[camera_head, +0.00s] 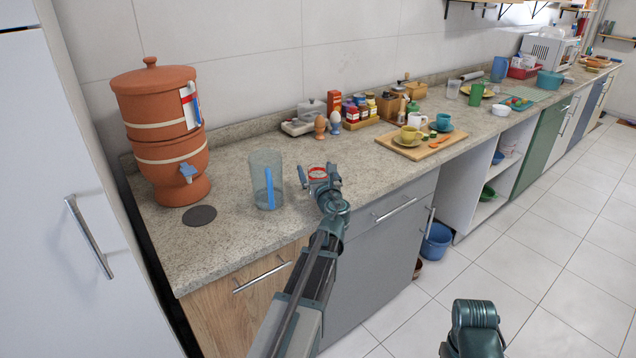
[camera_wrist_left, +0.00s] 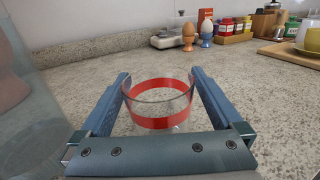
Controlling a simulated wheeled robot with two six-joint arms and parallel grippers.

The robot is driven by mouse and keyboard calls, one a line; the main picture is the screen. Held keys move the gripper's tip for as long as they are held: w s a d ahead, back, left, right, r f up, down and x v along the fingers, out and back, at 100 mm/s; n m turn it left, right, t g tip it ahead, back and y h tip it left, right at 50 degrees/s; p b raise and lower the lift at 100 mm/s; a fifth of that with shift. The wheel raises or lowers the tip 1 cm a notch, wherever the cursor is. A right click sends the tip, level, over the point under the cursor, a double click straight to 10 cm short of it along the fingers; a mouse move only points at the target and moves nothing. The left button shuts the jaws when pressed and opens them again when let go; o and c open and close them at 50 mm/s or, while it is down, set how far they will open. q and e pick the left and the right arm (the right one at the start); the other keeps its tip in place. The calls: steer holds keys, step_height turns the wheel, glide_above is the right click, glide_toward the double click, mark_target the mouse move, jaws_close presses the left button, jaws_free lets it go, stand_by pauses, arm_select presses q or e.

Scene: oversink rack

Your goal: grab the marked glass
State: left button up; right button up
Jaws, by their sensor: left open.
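The marked glass is a clear glass with a red band (camera_head: 317,172), standing on the speckled counter (camera_head: 235,232) near its front edge. In the left wrist view the glass (camera_wrist_left: 158,119) sits between my two fingers, its rim level with them. My left gripper (camera_head: 318,178) is open around the glass, one finger on each side; it also shows in the left wrist view (camera_wrist_left: 160,78). Small gaps seem to show between fingers and glass, though contact is hard to judge. The lower part of the glass is partly hidden by the gripper.
A clear jug with a blue handle (camera_head: 266,182) stands just left of the gripper. A clay water dispenser (camera_head: 165,130) is further left. Egg cups (camera_head: 335,122), spice jars (camera_head: 362,108) and a wooden board with cups (camera_head: 414,150) stand behind and to the right.

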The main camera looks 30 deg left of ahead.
arm_select(q)
steer(key=shift+w+a, duration=0.1)
steer(key=shift+c, duration=0.3)
steer(key=c, duration=1.4)
steer(key=shift+r, duration=0.2)
